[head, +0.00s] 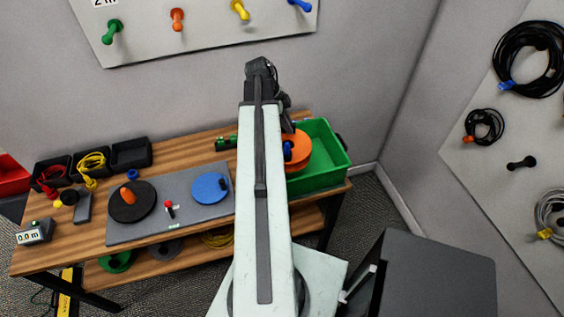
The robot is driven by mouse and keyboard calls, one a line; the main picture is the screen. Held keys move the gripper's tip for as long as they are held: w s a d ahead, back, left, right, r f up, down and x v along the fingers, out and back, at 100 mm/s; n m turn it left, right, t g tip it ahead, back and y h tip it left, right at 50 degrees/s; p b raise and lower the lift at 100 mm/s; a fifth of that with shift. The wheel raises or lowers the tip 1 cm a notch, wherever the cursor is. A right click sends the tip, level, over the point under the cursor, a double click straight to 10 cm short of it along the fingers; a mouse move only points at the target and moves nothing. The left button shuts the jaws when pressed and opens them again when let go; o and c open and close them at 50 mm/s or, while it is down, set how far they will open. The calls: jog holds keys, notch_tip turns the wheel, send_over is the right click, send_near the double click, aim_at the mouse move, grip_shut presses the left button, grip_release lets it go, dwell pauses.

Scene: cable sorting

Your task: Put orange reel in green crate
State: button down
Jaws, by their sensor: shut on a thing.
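The orange reel (299,146) shows just right of my arm, over the left part of the green crate (322,181). I cannot tell whether it hangs above the crate or touches its floor. My gripper (288,128) is at the reel's upper left and is shut on it; the fingertips are mostly hidden behind my arm. The green crate stands at the right end of the wooden bench, and its visible right part is empty.
A grey mat (184,223) holds a black disc with an orange handle (128,197) and a blue reel (209,188). Black bins (131,154) stand at the back left, some with cables. A dark box (435,275) stands at the front right.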

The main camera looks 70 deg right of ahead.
jog(key=f+n+b, duration=0.1)
jog(key=w+d+f+n+h+b, duration=0.1)
jog(key=n, duration=0.1)
jog(key=shift+w+d+f+t+b, duration=0.2)
jog(key=shift+d+f+t+b, duration=0.1)
jog(key=shift+b, duration=0.05)
jog(key=shift+n, duration=0.7)
jog(key=f+b, duration=1)
jog(key=shift+w+d+f+b, duration=0.3)
jog(key=shift+w+f+b, duration=0.05)
jog(key=shift+w, duration=0.05)
jog(key=shift+r, duration=0.2)
jog(key=c, duration=1.7)
grip_release()
jog(key=shift+f, duration=0.15)
jog(key=o, duration=0.3)
jog(key=shift+o, duration=0.2)
